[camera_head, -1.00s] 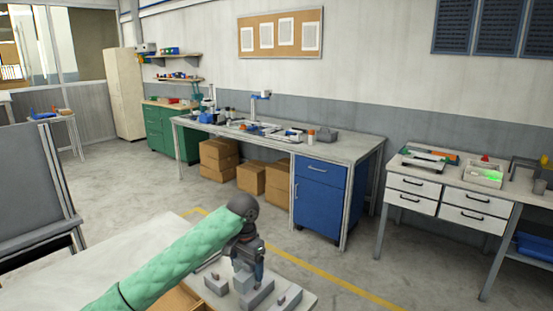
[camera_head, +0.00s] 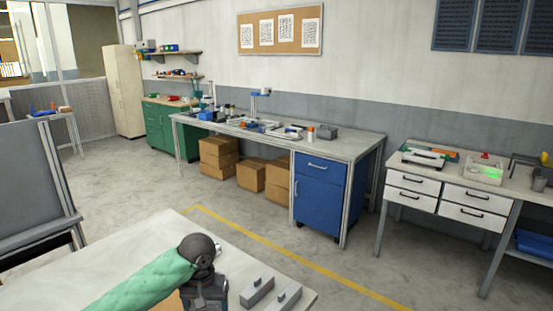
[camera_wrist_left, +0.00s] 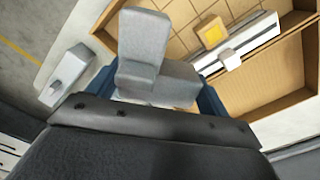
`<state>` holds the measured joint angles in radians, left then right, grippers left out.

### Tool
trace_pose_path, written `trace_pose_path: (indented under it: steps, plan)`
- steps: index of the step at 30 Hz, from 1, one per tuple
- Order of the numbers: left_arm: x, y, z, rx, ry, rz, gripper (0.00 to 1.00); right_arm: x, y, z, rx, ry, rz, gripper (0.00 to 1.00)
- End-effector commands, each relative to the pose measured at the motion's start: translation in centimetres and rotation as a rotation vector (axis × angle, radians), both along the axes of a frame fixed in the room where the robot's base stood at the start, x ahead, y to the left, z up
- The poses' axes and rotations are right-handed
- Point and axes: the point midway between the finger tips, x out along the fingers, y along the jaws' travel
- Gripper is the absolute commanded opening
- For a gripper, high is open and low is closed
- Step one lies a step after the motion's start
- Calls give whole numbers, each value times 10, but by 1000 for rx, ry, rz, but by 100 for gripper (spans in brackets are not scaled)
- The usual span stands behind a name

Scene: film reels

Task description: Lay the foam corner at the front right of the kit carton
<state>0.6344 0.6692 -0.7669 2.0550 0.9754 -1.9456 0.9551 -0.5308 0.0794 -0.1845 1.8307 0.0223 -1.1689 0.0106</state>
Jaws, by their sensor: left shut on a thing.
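In the left wrist view the grey foam corner (camera_wrist_left: 143,47), a stepped block with a tall part and a low part, sits between the blue fingertips of my left gripper (camera_wrist_left: 160,92). The gripper is shut on it. The kit carton (camera_wrist_left: 268,92), tan cardboard with dividers, lies below and to the right in that view. A yellow square piece (camera_wrist_left: 212,34) and a long pale-and-dark item (camera_wrist_left: 245,42) are in it. In the head view my left gripper (camera_head: 206,291) is at the bottom edge; its fingertips and the foam corner are hidden or cut off. My right gripper is not in view.
Two grey blocks with small raised parts (camera_head: 257,291) lie on the pale table (camera_head: 130,250) right of my left gripper. A similar block (camera_wrist_left: 66,75) shows in the left wrist view. The table's left part is clear. A workbench (camera_head: 345,148) stands far behind.

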Motion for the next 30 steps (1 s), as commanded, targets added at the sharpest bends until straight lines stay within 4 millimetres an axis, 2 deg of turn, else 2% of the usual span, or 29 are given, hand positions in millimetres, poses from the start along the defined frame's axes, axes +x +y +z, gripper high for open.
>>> trace_pose_path:
  steps: [3, 9, 30]
  plan:
    - [-13, 17, -20, 1, 3, 15, 58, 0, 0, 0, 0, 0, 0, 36]
    - [-24, 23, -38, 0, 0, 20, 58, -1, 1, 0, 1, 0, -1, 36]
    - [-25, 23, -40, 1, -2, 20, 58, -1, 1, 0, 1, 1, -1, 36]
